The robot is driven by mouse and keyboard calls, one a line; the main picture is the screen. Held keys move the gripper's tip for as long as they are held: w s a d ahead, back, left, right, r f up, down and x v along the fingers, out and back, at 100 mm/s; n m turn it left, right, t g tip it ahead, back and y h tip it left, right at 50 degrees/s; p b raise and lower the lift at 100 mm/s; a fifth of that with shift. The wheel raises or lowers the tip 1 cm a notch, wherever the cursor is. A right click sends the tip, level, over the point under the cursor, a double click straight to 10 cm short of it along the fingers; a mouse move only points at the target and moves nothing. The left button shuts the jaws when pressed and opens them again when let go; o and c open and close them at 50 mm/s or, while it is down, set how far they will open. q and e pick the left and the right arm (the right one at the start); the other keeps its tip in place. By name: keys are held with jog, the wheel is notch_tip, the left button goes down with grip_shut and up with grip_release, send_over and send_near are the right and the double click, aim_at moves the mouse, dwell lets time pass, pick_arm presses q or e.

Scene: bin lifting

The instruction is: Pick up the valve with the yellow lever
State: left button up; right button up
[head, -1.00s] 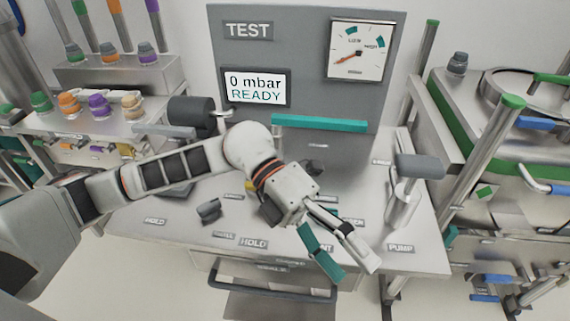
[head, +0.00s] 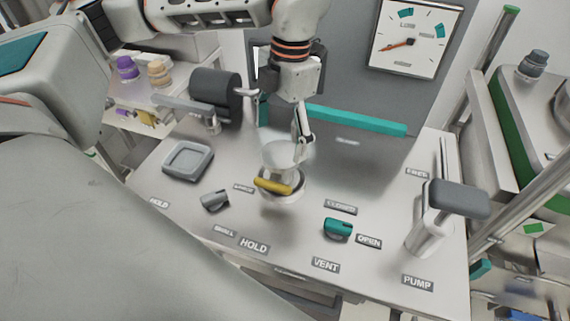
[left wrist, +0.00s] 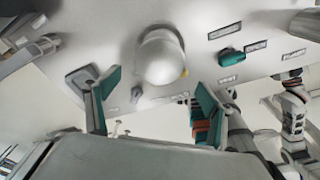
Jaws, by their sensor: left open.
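The valve (head: 283,158) has a pale, rounded white top with a yellow lever (head: 272,186) on its front side, and it stands upright on the bench. In the left wrist view its white dome (left wrist: 160,58) lies between and beyond the fingers, with a bit of yellow at its lower right. My left gripper (head: 285,137) points down just above and behind the valve. It is open, with its teal-padded fingers (left wrist: 155,90) spread wide and nothing visible between them. Whether a finger touches the valve cannot be told. My right gripper does not show.
A grey square dish (head: 188,160), a grey knob (head: 215,200) and a teal knob (head: 338,229) sit near the valve. A pump handle (head: 457,198) rises at right, and a dark cylinder handle (head: 216,88) at left. A teal bar (head: 357,121) crosses behind.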

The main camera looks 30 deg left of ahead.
aim_at(279, 154)
pick_arm(q)
jog(key=f, duration=0.6)
jog(key=shift+s+a+f+p, duration=0.15)
jog(key=shift+a+f+p, duration=0.1)
jog(key=shift+p, duration=0.05)
jog(key=shift+r, duration=0.1)
jog(key=c, duration=2)
jog(key=shift+c, duration=0.2)
jog(key=shift+r, duration=0.1)
